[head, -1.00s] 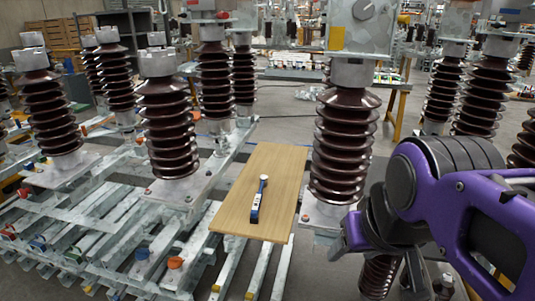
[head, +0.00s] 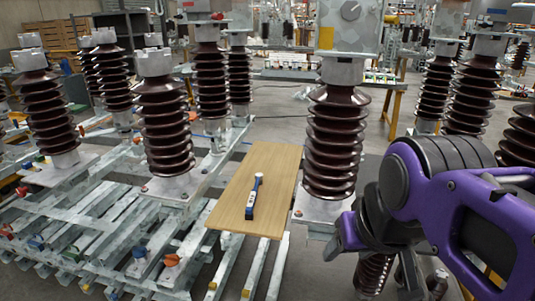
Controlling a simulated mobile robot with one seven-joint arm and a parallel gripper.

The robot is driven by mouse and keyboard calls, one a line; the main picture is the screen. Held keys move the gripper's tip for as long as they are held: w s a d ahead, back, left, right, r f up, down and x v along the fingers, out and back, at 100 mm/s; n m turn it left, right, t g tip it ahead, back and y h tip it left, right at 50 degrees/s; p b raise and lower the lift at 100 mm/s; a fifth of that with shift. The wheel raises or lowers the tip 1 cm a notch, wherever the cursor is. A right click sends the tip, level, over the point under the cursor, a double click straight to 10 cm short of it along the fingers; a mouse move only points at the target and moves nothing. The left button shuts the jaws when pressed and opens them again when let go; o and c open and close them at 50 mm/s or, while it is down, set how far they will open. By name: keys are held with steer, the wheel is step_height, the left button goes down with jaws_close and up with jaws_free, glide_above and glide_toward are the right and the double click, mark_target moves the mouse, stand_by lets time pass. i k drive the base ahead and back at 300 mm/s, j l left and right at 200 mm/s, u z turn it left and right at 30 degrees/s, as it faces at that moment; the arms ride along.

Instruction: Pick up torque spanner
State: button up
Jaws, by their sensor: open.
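The torque spanner (head: 253,200) lies on a light wooden board (head: 272,163) near the middle of the head view. It has a blue and dark handle toward the board's near end and a pale round head at its far end. Nothing covers it. My purple and black arm is at the right, to the right of the board and apart from the spanner.
A brown ribbed insulator (head: 332,140) stands close at the board's right. Another insulator (head: 166,125) stands at its left. Galvanised steel beams (head: 95,220) with coloured caps spread over the lower left. Grey floor shows behind the board.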

mark_target(259, 176)
steer(key=k, duration=0.55)
steer(key=k+z, duration=0.1)
steer(key=z, duration=1)
steer(key=j+z, duration=0.2)
steer(key=j, duration=1.4)
steer(key=i+j, duration=0.15)
steer(key=j, duration=0.7)
